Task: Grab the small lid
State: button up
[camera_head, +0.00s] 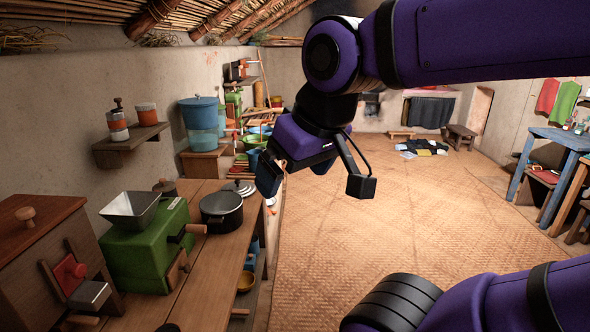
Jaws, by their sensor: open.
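A small silver lid (239,187) with a dark knob lies near the far right edge of the wooden counter (212,262), just behind a dark pot (221,212). My gripper (315,181) hangs in the air in the middle of the view, to the right of the lid. Its two fingers are spread wide and nothing is between them. It appears apart from the lid and past the counter's right edge in the picture. No part of my gripper visibly touches anything.
A green grinder (149,245) with a metal hopper stands on the counter left of the pot. A blue water container (201,123) stands behind the counter. The woven floor (400,215) is mostly open; a blue table (555,140) stands right.

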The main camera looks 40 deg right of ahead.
aim_at(245, 188)
jog(key=i+l, duration=0.25)
jog(key=i+l+u, duration=0.1)
jog(key=i+l, duration=0.15)
jog(key=l, duration=0.25)
jog(key=i+l, duration=0.2)
jog(key=l, duration=0.15)
jog(key=i+l, duration=0.25)
jog(key=l, duration=0.15)
jog(key=i+l+u, duration=0.1)
jog(key=i+l, duration=0.15)
jog(key=l, duration=0.15)
jog(key=i+l, duration=0.2)
jog(key=l, duration=0.2)
jog(key=i+l, duration=0.25)
jog(key=l, duration=0.15)
jog(key=i+l+u, duration=0.1)
jog(key=l, duration=0.3)
jog(key=i, duration=0.1)
